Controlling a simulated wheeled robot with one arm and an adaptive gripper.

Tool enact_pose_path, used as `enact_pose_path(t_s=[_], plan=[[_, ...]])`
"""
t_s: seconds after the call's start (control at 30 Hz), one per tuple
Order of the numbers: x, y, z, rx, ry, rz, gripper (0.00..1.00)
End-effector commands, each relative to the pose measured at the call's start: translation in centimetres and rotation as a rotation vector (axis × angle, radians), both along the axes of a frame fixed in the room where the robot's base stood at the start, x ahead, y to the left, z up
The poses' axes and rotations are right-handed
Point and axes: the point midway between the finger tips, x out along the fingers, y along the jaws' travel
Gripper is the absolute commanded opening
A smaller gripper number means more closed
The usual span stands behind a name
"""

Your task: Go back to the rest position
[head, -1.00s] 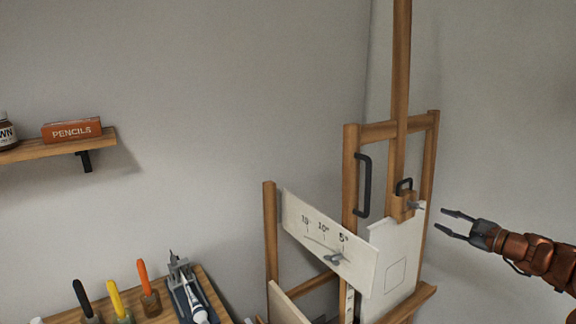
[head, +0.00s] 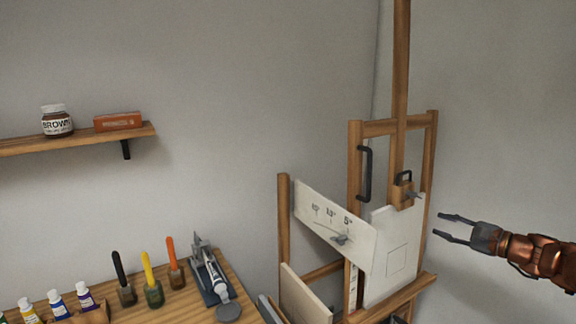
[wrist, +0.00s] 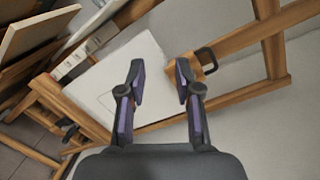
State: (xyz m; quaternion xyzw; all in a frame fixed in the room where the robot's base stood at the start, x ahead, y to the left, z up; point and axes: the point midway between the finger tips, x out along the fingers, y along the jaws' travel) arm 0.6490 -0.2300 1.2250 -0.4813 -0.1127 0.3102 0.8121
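My gripper (head: 456,228) is at the right of the head view, just right of the easel. Its two dark fingers are spread apart and nothing is between them. In the wrist view the fingers (wrist: 158,85) are also apart. The wooden easel (head: 430,170) stands in front of the wall corner. It holds a white canvas (head: 385,272) with a square drawn on it. A wooden clamp block (head: 402,196) with a black handle and a grey knob is at the canvas's top edge. I see no contact between the gripper and the easel.
A white angle board (head: 315,232) with a lever is at the easel's left. A wooden table (head: 185,305) at lower left holds brushes, paint tubes and a tube squeezer (head: 208,275). A wall shelf (head: 85,137) holds a jar and a box.

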Motion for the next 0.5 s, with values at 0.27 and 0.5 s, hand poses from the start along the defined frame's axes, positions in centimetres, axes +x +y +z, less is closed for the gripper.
enact_pose_path(t_s=[0.27,0.5], plan=[[-1.4,8.1,1.6,-0.091,0.006,0.168,0.33],[-6.5,19.6,2.3,-0.267,0.027,0.432,0.33]])
